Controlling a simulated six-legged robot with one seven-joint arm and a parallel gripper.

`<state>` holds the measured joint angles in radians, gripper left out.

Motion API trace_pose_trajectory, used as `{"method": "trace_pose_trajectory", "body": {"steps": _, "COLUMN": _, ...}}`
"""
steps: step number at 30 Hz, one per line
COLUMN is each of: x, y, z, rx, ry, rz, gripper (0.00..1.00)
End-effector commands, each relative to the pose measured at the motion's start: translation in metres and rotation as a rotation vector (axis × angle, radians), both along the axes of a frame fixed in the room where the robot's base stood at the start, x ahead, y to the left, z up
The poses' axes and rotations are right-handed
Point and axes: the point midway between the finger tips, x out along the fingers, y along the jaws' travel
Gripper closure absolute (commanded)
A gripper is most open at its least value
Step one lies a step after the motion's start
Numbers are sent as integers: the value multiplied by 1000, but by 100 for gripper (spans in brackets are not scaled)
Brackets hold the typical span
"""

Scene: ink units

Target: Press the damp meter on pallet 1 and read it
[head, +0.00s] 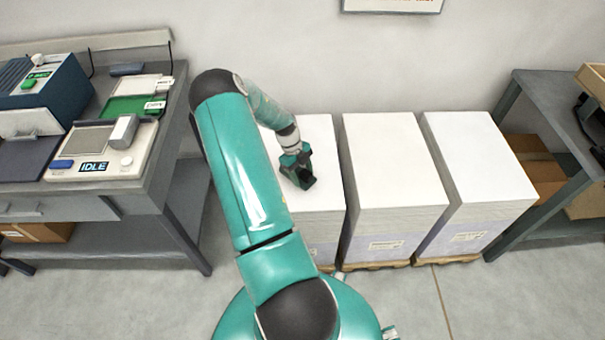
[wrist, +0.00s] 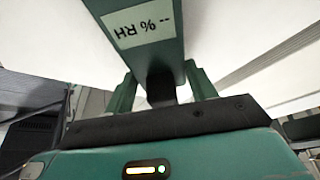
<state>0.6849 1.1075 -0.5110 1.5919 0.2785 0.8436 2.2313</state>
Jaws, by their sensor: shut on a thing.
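The damp meter (wrist: 178,58) is dark green and sits between the two fingers of my gripper (wrist: 162,88) in the wrist view. Its pale display (wrist: 143,26) appears upside down and reads "-- % RH", with no number. In the head view my gripper (head: 293,160) is over the leftmost white paper stack (head: 318,135), with the meter (head: 304,181) pointing down toward its top. I cannot tell whether the meter's tip touches the paper. My arm hides the left part of this stack. Its pallet number is not readable.
Two more paper stacks, the middle one (head: 390,160) and the right one (head: 475,155), stand alongside with narrow gaps. A left bench (head: 150,190) holds a device showing "IDLE" (head: 93,166) and a blue machine (head: 55,95). A right bench (head: 535,100) has cardboard boxes below.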

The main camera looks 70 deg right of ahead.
Motion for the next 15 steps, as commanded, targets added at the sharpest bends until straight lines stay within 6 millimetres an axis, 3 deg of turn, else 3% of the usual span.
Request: {"method": "trace_pose_trajectory", "body": {"steps": 15, "x": 0, "y": 0, "z": -4, "rx": 0, "ry": 0, "rz": 0, "gripper": 73}}
